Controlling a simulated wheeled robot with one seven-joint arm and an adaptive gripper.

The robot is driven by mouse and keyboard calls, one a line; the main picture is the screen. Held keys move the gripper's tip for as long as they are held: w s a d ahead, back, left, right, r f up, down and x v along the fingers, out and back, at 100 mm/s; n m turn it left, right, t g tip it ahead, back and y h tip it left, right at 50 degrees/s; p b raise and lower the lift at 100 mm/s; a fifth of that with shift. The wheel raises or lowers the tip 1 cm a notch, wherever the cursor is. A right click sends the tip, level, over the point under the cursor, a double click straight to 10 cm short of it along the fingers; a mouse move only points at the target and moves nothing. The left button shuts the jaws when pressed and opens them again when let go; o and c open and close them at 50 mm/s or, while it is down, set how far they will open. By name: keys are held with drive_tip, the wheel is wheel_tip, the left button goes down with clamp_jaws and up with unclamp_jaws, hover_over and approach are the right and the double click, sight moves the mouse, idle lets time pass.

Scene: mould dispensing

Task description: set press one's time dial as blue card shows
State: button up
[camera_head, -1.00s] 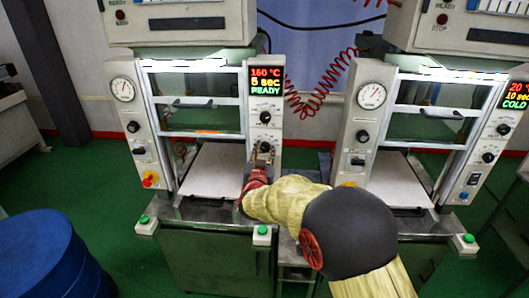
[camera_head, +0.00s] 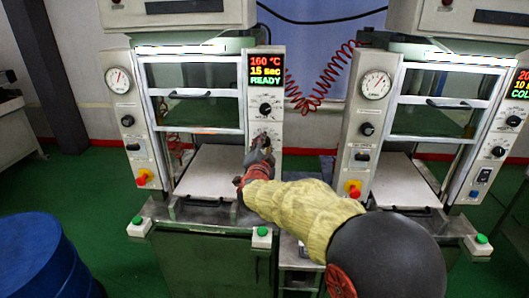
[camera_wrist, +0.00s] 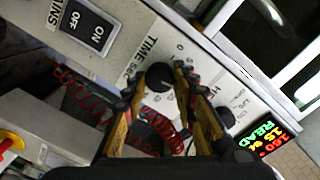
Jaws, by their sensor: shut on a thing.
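The left press (camera_head: 205,205) has a black screen (camera_head: 265,70) reading 160 °C, 15 sec, READY. It also shows tilted in the wrist view (camera_wrist: 266,141). My gripper (camera_head: 260,147) is at the panel below the screen. In the wrist view the round black time dial (camera_wrist: 159,77) sits between my gripper's fingers (camera_wrist: 161,72), next to the word TIME. The fingers are shut on it. In the head view my gripper mostly hides this dial. The blue card is not in view.
An upper knob (camera_head: 265,109), marked for heat, is just above my gripper. The right press (camera_head: 448,221) stands beside, its screen (camera_head: 519,85) cut off by the edge. A blue drum (camera_head: 45,262) stands at lower left. A red coiled hose (camera_head: 315,98) hangs between the presses.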

drive_tip(key=shift+m+b, duration=0.8)
drive_tip(key=shift+m, duration=0.2)
drive_tip(key=o, duration=1.2)
drive_tip(key=s, duration=1.2)
drive_tip(key=shift+a+r, duration=0.1)
drive_tip(key=shift+a, duration=0.2)
